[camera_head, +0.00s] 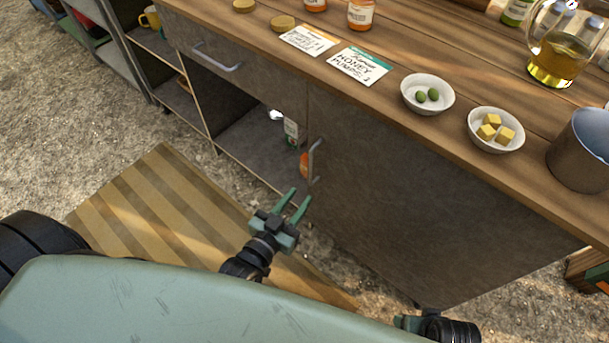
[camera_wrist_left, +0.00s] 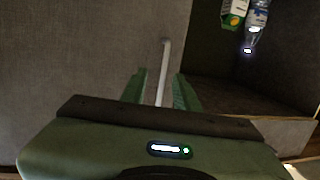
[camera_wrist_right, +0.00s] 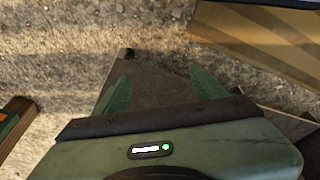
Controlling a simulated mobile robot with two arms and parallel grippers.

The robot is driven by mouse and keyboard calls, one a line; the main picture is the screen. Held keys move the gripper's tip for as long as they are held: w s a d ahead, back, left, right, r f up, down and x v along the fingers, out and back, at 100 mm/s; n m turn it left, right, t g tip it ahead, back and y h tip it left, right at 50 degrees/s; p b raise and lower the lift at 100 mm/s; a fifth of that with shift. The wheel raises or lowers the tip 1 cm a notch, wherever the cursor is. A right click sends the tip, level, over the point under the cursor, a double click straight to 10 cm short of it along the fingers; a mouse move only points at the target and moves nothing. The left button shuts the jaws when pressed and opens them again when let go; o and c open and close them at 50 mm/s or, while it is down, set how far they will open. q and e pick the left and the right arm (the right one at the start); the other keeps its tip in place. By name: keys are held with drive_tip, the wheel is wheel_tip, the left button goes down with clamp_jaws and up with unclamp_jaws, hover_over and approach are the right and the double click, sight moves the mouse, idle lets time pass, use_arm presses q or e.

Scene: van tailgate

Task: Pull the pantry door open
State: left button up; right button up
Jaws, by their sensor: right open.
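The pantry door (camera_head: 400,200) is a grey-brown panel at the right of the cabinet front; it looks shut, flush with the front. Its upright metal handle (camera_head: 312,160) is at the door's left edge. My left gripper (camera_head: 298,196) is open just below and in front of the handle. In the left wrist view the handle (camera_wrist_left: 164,70) runs between the two spread fingers (camera_wrist_left: 160,90), with no visible grip on it. My right gripper (camera_wrist_right: 162,92) is open and empty over the ground, low in front of the cabinet; the head view shows only part of that arm.
Left of the door is an open compartment (camera_head: 245,140) holding bottles, below a drawer with a handle (camera_head: 217,57). The wooden counter (camera_head: 440,130) above carries bowls (camera_head: 428,108), jars, cards and a metal pot (camera_head: 582,150). A striped mat (camera_head: 165,205) lies on the gravel.

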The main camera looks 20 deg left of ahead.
use_arm(q)
wheel_tip(320, 180, up, 5)
drive_tip(key=w+t, duration=0.1)
drive_tip(key=t, duration=0.1)
drive_tip(key=b, duration=0.2)
hover_over(311, 182)
drive_tip(key=shift+w+a, duration=0.15)
drive_tip(key=shift+w, duration=0.1)
use_arm(e)
drive_tip(key=w+v, duration=0.1)
drive_tip(key=v, duration=0.5)
drive_tip(key=shift+w+r+t, duration=0.3)
drive_tip(key=shift+w+r, duration=0.05)
drive_tip(key=shift+r, duration=0.15)
drive_tip(key=shift+a, duration=0.1)
use_arm(q)
clamp_jaws()
